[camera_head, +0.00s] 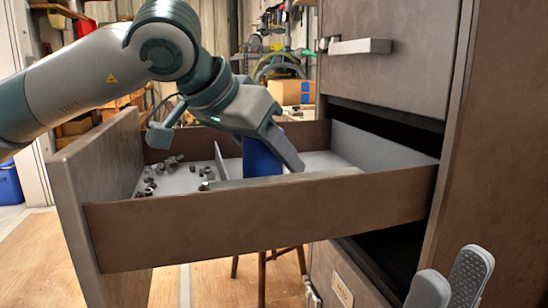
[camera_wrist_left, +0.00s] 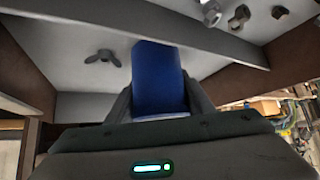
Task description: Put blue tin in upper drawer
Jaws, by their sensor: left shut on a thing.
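The blue tin (camera_head: 261,157) is between the fingers of my left gripper (camera_head: 286,150), low inside the open upper drawer (camera_head: 270,221). In the left wrist view the blue tin (camera_wrist_left: 158,82) stands between the two fingers of the left gripper (camera_wrist_left: 160,100), which is shut on it. A thin divider (camera_wrist_left: 200,35) runs close beside the tin. The tin's base is hidden in the head view by the drawer's side wall, so I cannot tell whether it touches the drawer floor. My right gripper (camera_head: 450,285) shows at the lower right with its fingers apart, open and empty.
Several nuts and bolts (camera_head: 150,180) lie in the drawer's left compartment. A wing nut (camera_wrist_left: 103,57) lies on the drawer floor near the tin. A closed drawer with a handle (camera_head: 360,46) is above. The drawer's right part (camera_head: 375,150) looks clear.

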